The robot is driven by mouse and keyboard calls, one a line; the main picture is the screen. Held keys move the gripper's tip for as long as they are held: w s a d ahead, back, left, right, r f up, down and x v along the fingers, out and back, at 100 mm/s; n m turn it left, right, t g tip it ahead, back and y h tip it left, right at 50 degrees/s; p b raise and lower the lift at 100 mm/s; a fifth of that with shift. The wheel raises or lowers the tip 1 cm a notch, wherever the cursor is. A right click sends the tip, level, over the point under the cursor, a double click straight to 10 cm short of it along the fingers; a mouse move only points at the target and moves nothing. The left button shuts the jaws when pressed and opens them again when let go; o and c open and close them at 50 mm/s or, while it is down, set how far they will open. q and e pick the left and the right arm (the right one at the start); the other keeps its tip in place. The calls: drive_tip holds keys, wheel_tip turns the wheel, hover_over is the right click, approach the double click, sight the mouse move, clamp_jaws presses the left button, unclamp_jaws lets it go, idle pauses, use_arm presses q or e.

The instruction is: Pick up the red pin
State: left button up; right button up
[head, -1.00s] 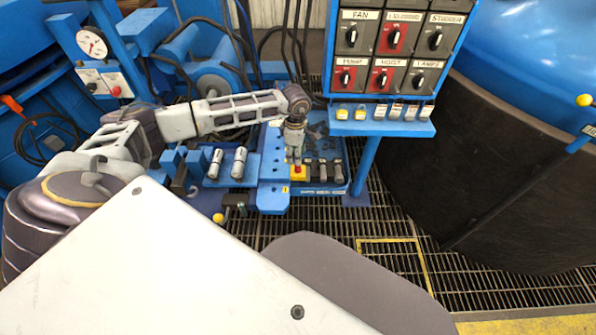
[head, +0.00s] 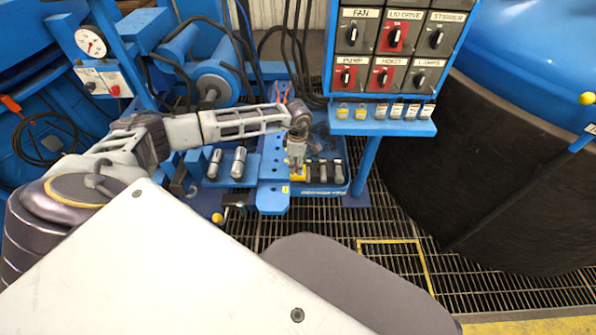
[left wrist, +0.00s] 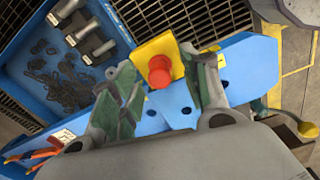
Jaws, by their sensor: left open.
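The red pin (left wrist: 160,74) has a round red head in front of a square yellow plate (left wrist: 148,48) on a blue bracket with holes (left wrist: 258,65). In the left wrist view, my left gripper (left wrist: 158,88) is open, with one green-grey finger on each side of the pin. I see no finger closed on it. In the head view, my left gripper (head: 297,163) points down over the bracket's far right part, where a little yellow (head: 298,177) shows. The red head is mostly hidden there. My right gripper is not in view.
Several metal cylinders (head: 323,171) stand in a blue tray right of the pin. Two more cylinders (head: 239,162) lie to its left. The switch panel (head: 395,60) and its shelf of padlocks rise at the right. Red-handled pliers (left wrist: 35,154) hang near the bracket.

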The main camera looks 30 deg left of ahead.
use_arm(q)
drive_tip(key=shift+a+f, duration=0.1)
drive_tip(key=shift+f, duration=0.65)
clamp_jaws()
